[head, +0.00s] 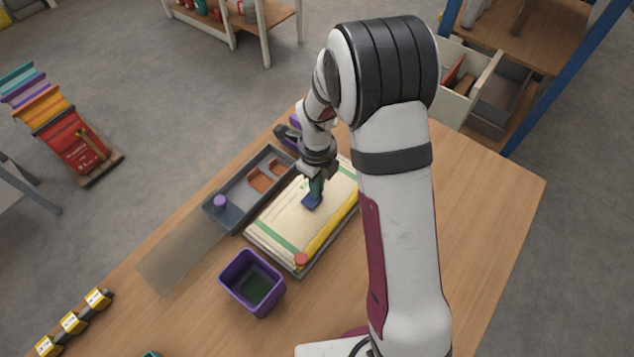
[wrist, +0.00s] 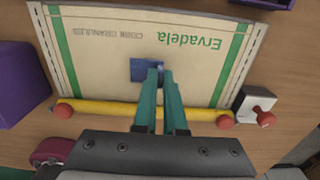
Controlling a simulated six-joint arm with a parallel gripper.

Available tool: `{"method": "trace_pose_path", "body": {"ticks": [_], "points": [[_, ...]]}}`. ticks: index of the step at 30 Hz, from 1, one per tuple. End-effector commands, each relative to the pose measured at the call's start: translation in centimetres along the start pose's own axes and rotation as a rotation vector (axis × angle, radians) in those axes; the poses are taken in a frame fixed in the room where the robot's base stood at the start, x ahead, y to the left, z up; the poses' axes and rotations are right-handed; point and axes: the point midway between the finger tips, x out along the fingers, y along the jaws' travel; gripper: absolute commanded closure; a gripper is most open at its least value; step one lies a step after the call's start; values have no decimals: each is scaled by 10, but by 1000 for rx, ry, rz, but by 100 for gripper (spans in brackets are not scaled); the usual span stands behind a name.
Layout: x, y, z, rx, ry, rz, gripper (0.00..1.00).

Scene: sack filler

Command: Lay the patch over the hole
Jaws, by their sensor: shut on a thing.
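A cream sack (head: 290,212) with green stripes lies flat on the table; its printed side also shows in the wrist view (wrist: 105,60). My gripper (head: 316,187) is over the sack, pointing down. Its teal fingers (wrist: 161,78) are shut on a small blue patch (head: 311,202). In the wrist view the patch (wrist: 140,70) is over the plain area below the print, near the yellow bar. I cannot tell whether the patch touches the sack. No hole shows; the patch and fingers hide part of the surface.
A yellow bar (wrist: 100,108) with red knobs runs along one sack edge. A grey tray (head: 238,212) with brown pieces and a purple knob lies beside the sack. A purple bin (head: 235,291) stands in front. The table's right side is clear beyond my arm.

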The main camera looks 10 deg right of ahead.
Motion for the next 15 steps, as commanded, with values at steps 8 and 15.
{"method": "trace_pose_path", "body": {"ticks": [8, 15], "points": [[5, 0, 0, 0, 1, 1, 100], [10, 0, 0, 0, 0, 0, 100]]}}
